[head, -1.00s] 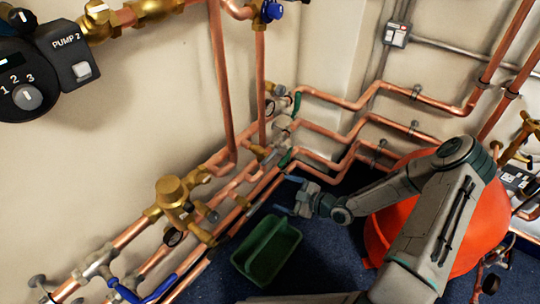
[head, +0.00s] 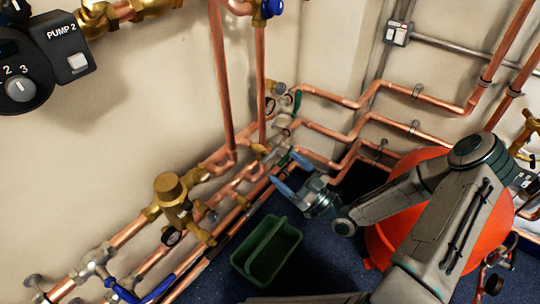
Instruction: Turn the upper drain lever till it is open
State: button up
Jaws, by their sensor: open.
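The upper drain lever (head: 297,102) looks like a small green handle at the right end of the top copper pipe, by the wall corner. It points roughly up and down in the picture. A second green lever (head: 284,158) sits lower, on a lower pipe, partly hidden near my gripper. My gripper (head: 290,173) is open and empty, its pale blue fingers apart and pointing left toward the pipes. It is below the upper lever in the picture and not touching it. Its distance from the lower lever is hard to tell.
Copper pipes (head: 330,132) run along both walls around the corner. A green bin (head: 268,250) stands on the dark blue floor below my gripper. A large orange-red vessel (head: 385,240) is behind my arm. Brass valves and a blue lever (head: 165,290) are at lower left.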

aim_at(273, 156)
jog(key=b+x, duration=0.1)
jog(key=x, duration=0.6)
jog(key=shift+f, duration=0.1)
jog(key=c, duration=1)
